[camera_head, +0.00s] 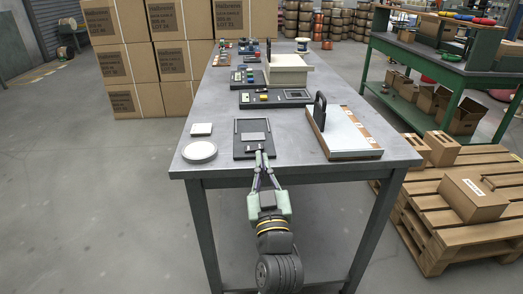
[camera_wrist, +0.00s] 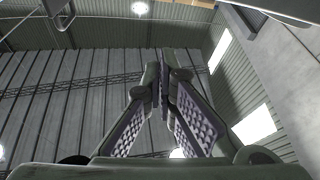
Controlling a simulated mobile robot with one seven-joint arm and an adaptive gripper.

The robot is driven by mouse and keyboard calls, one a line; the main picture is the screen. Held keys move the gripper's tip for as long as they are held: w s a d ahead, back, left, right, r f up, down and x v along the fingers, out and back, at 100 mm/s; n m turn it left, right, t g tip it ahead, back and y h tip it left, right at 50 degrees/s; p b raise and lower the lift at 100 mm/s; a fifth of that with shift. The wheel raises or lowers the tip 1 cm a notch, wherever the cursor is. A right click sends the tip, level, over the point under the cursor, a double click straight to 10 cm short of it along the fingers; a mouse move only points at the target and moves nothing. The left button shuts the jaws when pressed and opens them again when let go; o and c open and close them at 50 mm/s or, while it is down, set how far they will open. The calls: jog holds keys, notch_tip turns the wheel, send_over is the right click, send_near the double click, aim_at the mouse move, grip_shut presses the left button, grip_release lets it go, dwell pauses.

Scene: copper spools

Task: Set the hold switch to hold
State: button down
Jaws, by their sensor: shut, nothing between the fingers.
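My gripper (camera_head: 263,156) is at the near end of the metal workbench (camera_head: 225,115), with its fingers shut and empty. Its tips are at or just over the near edge of a dark flat panel (camera_head: 241,151) that carries a grey square plate (camera_head: 253,137); I cannot tell whether they touch. The wrist view shows the closed fingers (camera_wrist: 161,85) against the ceiling. A dark control panel (camera_head: 275,98) with coloured buttons lies farther back, and another button panel (camera_head: 247,78) is beyond it. No hold switch or its setting can be made out clearly at this size.
A white round dish (camera_head: 199,151) and a small white square (camera_head: 201,129) lie left of the dark panel. A board with an upright black handle (camera_head: 320,110) lies to the right. A cream box (camera_head: 288,76) stands farther back. A pallet (camera_head: 430,214) with cartons is right of the bench.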

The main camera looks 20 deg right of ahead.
notch_tip(320, 180, up, 4)
jog(key=p, duration=0.4)
send_over(260, 146)
jog(key=s+a, duration=0.2)
jog(key=s, duration=0.1)
jog(key=shift+w+d+f, duration=0.15)
jog(key=shift+w+d, duration=0.05)
jog(key=shift+d, duration=0.05)
jog(key=f, duration=0.4)
jog(key=shift+d, duration=0.25)
jog(key=shift+s+f, duration=0.1)
jog(key=shift+f, duration=0.15)
